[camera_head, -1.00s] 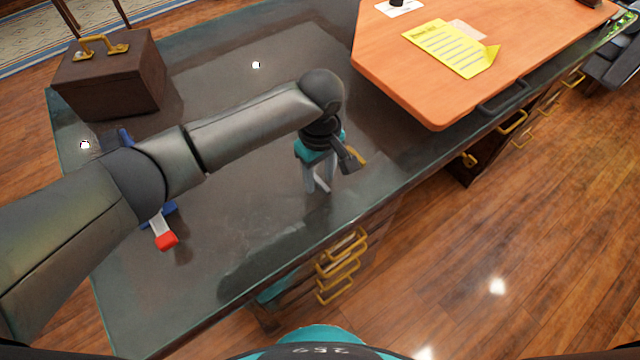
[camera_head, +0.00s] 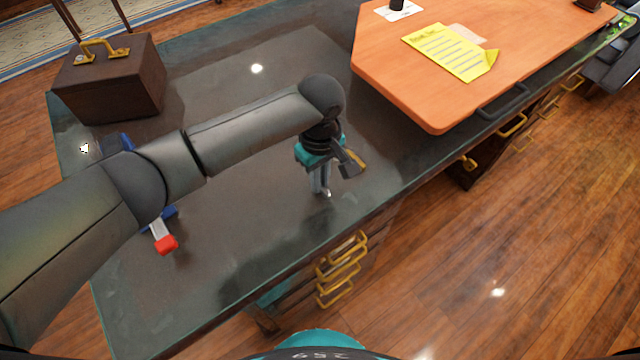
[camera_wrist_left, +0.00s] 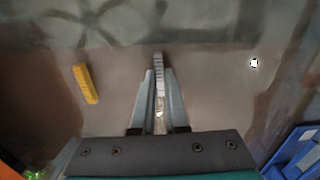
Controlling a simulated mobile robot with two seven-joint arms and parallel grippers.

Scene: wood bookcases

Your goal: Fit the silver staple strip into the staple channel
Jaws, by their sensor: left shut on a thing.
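My left gripper (camera_head: 321,192) points down at the dark glossy desk top, right of its middle. In the left wrist view its two fingers (camera_wrist_left: 160,100) are shut on the silver staple strip (camera_wrist_left: 159,65), a thin ribbed bar sticking out past the fingertips. In the head view the strip is mostly hidden by the fingers. A blue stapler (camera_head: 171,213) with a grey part and a red end (camera_head: 166,243) lies to the left, partly hidden behind my left arm. Its blue body and grey channel (camera_wrist_left: 305,150) show at the lower right of the left wrist view. My right gripper is not in view.
A yellow bar (camera_wrist_left: 85,83) lies near the gripper. A brown case (camera_head: 110,80) stands at the back left of the desk (camera_head: 230,235). An orange board (camera_head: 400,80) with a yellow note (camera_head: 450,50) is at the right. The desk between gripper and stapler is clear.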

